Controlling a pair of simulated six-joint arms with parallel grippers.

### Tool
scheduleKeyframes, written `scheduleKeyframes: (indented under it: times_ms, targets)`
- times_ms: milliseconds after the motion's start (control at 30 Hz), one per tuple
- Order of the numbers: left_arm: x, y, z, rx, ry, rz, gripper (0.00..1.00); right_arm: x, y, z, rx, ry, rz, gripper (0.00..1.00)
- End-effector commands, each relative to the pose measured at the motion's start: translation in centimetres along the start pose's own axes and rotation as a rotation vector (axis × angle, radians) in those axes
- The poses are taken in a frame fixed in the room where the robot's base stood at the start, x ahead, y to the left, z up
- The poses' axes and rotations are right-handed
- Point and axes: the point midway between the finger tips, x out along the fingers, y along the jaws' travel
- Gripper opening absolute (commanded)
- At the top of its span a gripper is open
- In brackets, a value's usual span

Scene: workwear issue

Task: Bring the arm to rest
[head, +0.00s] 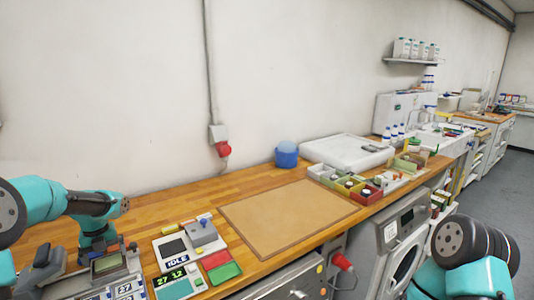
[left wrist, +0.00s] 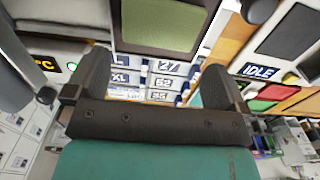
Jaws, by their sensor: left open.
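My left arm reaches in from the left in the head view, with its gripper (head: 98,250) low over a label device (head: 122,286) at the bench's left end. In the left wrist view the two dark fingers of my left gripper (left wrist: 155,75) stand wide apart with nothing held between them. Beyond them are the device's greenish screen (left wrist: 160,22) and size labels such as 27, XL and 52 (left wrist: 165,82). Part of my right arm shows at the lower right of the head view; its gripper is out of the picture.
An IDLE-marked unit (head: 190,242) with red and green pads (head: 222,268) stands right of the left gripper. A bare brown mat (head: 288,217) lies mid-bench. Behind and right are a blue tub (head: 286,155), a white tray (head: 345,151) and small bins (head: 345,183).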

Motion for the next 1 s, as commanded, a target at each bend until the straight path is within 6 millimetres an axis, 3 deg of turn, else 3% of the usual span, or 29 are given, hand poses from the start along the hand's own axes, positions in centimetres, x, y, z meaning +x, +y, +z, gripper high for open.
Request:
scheduleKeyframes:
  times_ms: [800, 1000]
  targets:
    - [-1.2, -1.3, -11.5, 0.002, -0.001, -0.001, 1.00, 0.0, 0.0, 0.0, 0.000, 0.000, 0.000, 0.78]
    - [-1.3, -1.5, -13.2, 0.001, -0.001, 0.000, 1.00, 0.0, 0.0, 0.0, 0.000, 0.000, 0.000, 0.78]
